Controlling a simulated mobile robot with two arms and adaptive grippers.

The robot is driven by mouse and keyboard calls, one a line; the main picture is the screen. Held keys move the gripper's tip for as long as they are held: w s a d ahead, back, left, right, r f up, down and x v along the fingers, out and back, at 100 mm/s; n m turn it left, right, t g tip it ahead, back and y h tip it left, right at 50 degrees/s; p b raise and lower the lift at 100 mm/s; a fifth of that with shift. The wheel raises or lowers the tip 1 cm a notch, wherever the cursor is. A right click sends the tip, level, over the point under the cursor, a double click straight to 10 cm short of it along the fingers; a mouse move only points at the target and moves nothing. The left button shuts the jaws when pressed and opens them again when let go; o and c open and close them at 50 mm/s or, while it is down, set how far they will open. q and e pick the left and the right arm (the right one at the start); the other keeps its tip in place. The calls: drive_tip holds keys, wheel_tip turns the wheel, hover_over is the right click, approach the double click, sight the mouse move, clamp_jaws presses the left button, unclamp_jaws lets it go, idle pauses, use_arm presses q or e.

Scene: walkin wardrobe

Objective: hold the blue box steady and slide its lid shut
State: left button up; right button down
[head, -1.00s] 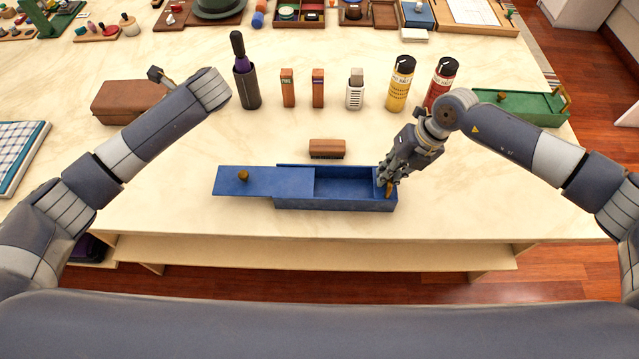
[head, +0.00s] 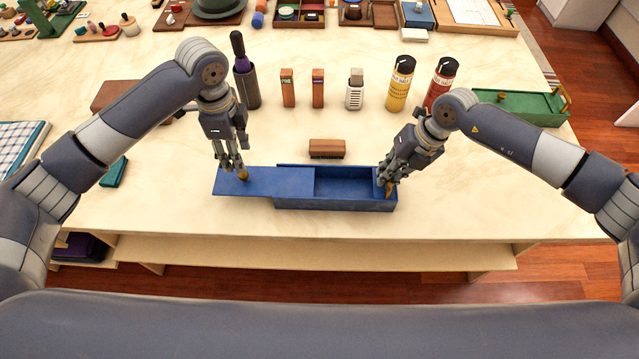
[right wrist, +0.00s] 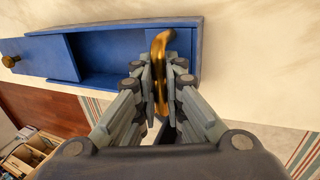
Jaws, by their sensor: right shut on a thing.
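The blue box (head: 335,202) sits on the table with its right part uncovered and its inside empty. Its blue lid (head: 280,182) covers the left part and juts out past the left end. My right gripper (head: 385,184) is shut on the brass handle (right wrist: 161,45) at the box's right end. My left gripper (head: 234,172) points down at the lid's brass knob (head: 243,176), close to or touching it. Whether its fingers are around the knob is unclear. The knob also shows in the right wrist view (right wrist: 10,61).
A wooden brush (head: 327,149) lies just behind the box. A green box (head: 520,106) is at the right. The table's front edge is close before the blue box.

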sight(243, 175)
use_arm(q)
wheel_tip(243, 175, down, 9)
drive_tip(key=shift+f, duration=0.2)
drive_tip(key=shift+s, duration=0.1)
drive_tip(key=shift+s+f, duration=0.1)
drive_tip(key=shift+f, duration=0.05)
